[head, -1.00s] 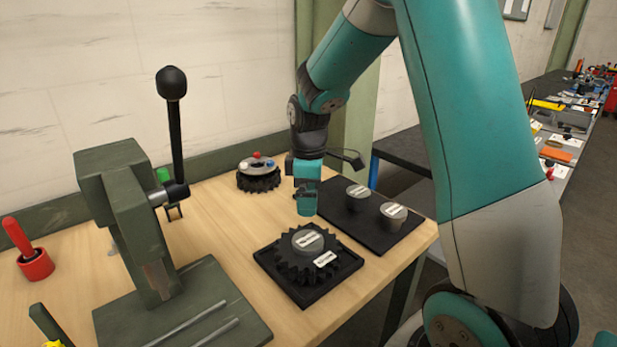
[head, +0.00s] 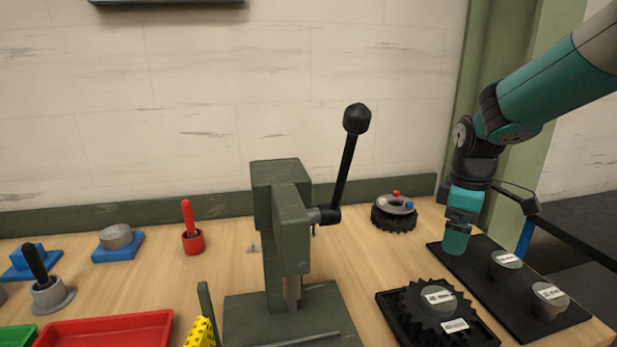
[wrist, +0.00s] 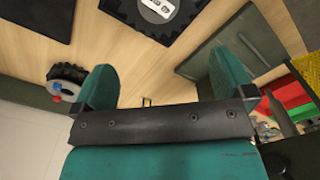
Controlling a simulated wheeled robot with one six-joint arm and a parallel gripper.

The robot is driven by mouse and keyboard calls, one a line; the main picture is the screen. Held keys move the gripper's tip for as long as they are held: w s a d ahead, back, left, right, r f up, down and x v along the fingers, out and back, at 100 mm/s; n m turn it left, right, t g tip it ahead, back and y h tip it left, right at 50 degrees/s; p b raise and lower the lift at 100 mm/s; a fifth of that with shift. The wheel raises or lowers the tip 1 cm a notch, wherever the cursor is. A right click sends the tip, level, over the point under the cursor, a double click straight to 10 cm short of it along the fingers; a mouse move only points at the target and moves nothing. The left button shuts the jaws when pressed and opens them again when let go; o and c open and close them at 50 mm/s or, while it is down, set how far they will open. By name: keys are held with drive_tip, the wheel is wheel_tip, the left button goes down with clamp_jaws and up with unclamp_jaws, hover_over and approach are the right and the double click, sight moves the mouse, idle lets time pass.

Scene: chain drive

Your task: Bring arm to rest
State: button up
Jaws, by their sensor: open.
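My gripper (head: 457,232) hangs at the right of the bench in the head view, at the left edge of a black mat, pointing down. In the wrist view the two teal fingers (wrist: 172,85) stand wide apart with only bare wood between them, so it is open and empty. My arm comes in from the upper right of the head view.
A green press (head: 280,235) with a raised lever stands mid-bench. A toothed gear (head: 420,305) sits on a dark tray; grey cylinders (head: 505,262) stand on the black mat (head: 478,272). A dark ring with coloured knobs (head: 394,212) is behind. A red tray (head: 110,330) lies front left.

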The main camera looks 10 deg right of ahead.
drive_tip(key=s+a+r+m+y, duration=0.1)
drive_tip(key=s+a+r+y, duration=0.1)
drive_tip(key=s+a, duration=0.9)
drive_tip(key=s+a+r+m+y, duration=0.1)
drive_tip(key=s+a+r+y, duration=0.1)
drive_tip(key=s+a, duration=0.8)
drive_tip(key=shift+s+a+r, duration=0.4)
drive_tip(key=shift+a, duration=0.25)
